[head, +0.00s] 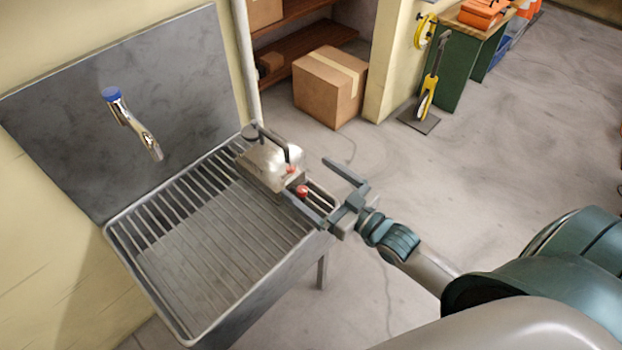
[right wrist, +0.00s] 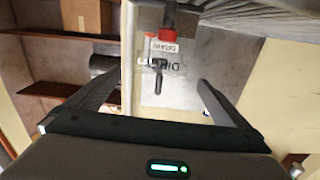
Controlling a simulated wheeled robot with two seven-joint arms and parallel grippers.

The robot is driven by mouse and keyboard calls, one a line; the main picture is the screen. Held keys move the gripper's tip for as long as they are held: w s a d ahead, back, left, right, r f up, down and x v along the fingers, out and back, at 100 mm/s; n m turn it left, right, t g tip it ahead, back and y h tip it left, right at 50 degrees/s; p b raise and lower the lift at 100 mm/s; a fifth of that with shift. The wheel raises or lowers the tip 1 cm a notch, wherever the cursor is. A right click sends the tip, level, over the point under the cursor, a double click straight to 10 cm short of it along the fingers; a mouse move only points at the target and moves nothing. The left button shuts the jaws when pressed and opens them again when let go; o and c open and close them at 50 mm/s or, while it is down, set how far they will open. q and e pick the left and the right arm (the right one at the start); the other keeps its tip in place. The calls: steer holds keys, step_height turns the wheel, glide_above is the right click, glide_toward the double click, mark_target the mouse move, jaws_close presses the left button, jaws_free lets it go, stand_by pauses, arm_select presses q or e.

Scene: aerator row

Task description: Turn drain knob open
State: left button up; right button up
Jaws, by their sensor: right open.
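A silver metal box unit (head: 268,163) with a dark handle sits at the right end of the grated sink (head: 205,305). A red knob (head: 302,191) sticks out from its near side in the head view. In the right wrist view a red knob (right wrist: 168,36) shows at the top centre, beside a white label (right wrist: 165,47) that reads DRAIN. My right gripper (head: 304,176) is open and empty, its fingers spread either side of the knob's area. In the right wrist view the knob lies beyond the fingertips; contact cannot be told. My left gripper is out of view.
A faucet (head: 135,125) with a blue top hangs from the grey backsplash (head: 165,75). A cardboard box (head: 331,87) stands on the floor behind. The floor right of the sink is clear.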

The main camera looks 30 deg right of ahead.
mark_target(263, 144)
steer(key=shift+w, duration=0.15)
steer(key=x, duration=1.5)
steer(key=shift+w+a+f+p, duration=0.1)
steer(key=shift+w+a+p, duration=0.05)
steer(key=shift+w+p, duration=0.15)
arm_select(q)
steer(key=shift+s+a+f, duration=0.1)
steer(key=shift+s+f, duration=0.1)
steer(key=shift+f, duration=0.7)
arm_select(e)
steer(key=shift+w+a, duration=0.25)
steer(key=shift+w, duration=0.45)
steer(key=shift+c, duration=0.3)
steer(key=c, duration=1.5)
steer(key=o, duration=1.6)
steer(key=shift+c, duration=0.2)
